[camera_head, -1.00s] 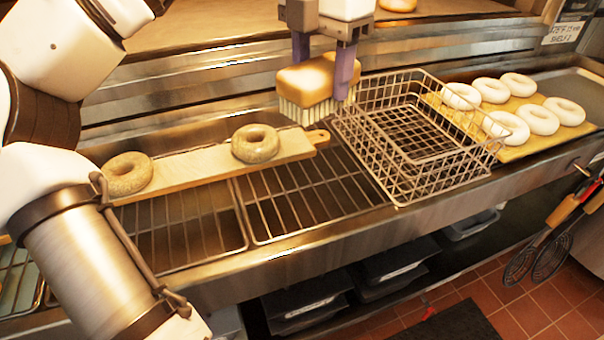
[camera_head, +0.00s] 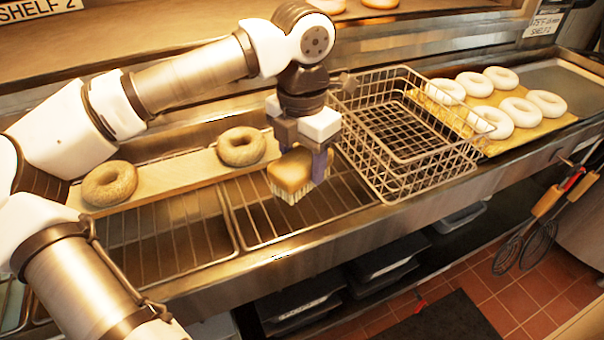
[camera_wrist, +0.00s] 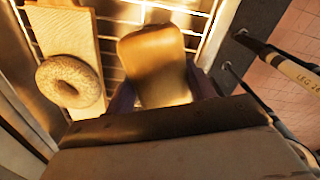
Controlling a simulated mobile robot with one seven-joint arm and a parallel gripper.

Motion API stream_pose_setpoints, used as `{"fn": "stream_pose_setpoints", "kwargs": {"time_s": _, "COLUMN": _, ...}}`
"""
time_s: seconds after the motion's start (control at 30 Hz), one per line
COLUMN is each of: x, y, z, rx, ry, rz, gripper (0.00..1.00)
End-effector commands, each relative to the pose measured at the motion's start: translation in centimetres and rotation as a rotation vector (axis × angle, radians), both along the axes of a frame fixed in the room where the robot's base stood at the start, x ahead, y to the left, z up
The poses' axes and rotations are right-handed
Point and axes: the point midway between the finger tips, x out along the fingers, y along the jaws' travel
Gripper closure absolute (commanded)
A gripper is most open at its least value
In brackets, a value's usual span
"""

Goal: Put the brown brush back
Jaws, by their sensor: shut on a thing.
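The brown brush (camera_head: 291,174) has a tan-brown block on top and pale bristles pointing down. My gripper (camera_head: 305,165) is shut on it, with purple fingers on either side of the block. In the head view the brush is over the wire rack (camera_head: 262,218), between the wooden board and the wire basket; I cannot tell whether its bristles touch the rack. In the wrist view the brush block (camera_wrist: 154,66) sits between the fingers, with rack bars beyond it.
A wooden board (camera_head: 190,171) with two seeded bagels (camera_head: 241,147) lies to the left. A wire basket (camera_head: 410,150) stands close on the right. Beyond it, several pale bagels (camera_head: 521,111) lie on a tan board. The rack's front part is clear.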

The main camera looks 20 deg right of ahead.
Motion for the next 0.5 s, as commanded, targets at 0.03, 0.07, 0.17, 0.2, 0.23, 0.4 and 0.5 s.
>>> {"fn": "stream_pose_setpoints", "kwargs": {"time_s": 0.03, "x": 0.0, "y": 0.0, "z": -0.4, "rx": 0.001, "ry": 0.0, "rz": -0.001, "gripper": 0.67}}
{"fn": "stream_pose_setpoints", "kwargs": {"time_s": 0.07, "x": 0.0, "y": 0.0, "z": -0.6, "rx": 0.001, "ry": 0.0, "rz": -0.001, "gripper": 0.67}}
{"fn": "stream_pose_setpoints", "kwargs": {"time_s": 0.17, "x": -0.1, "y": 0.0, "z": -2.1, "rx": 0.0, "ry": 0.003, "rz": -0.001, "gripper": 0.67}}
{"fn": "stream_pose_setpoints", "kwargs": {"time_s": 0.2, "x": -0.1, "y": 0.0, "z": -2.7, "rx": 0.0, "ry": 0.002, "rz": -0.001, "gripper": 0.67}}
{"fn": "stream_pose_setpoints", "kwargs": {"time_s": 0.23, "x": -0.1, "y": 0.0, "z": -3.2, "rx": 0.001, "ry": 0.003, "rz": -0.001, "gripper": 0.67}}
{"fn": "stream_pose_setpoints", "kwargs": {"time_s": 0.4, "x": 0.0, "y": 0.0, "z": -4.2, "rx": -0.001, "ry": 0.0, "rz": 0.0, "gripper": 0.67}}
{"fn": "stream_pose_setpoints", "kwargs": {"time_s": 0.5, "x": 0.0, "y": 0.0, "z": -4.1, "rx": -0.001, "ry": 0.0, "rz": 0.0, "gripper": 0.67}}
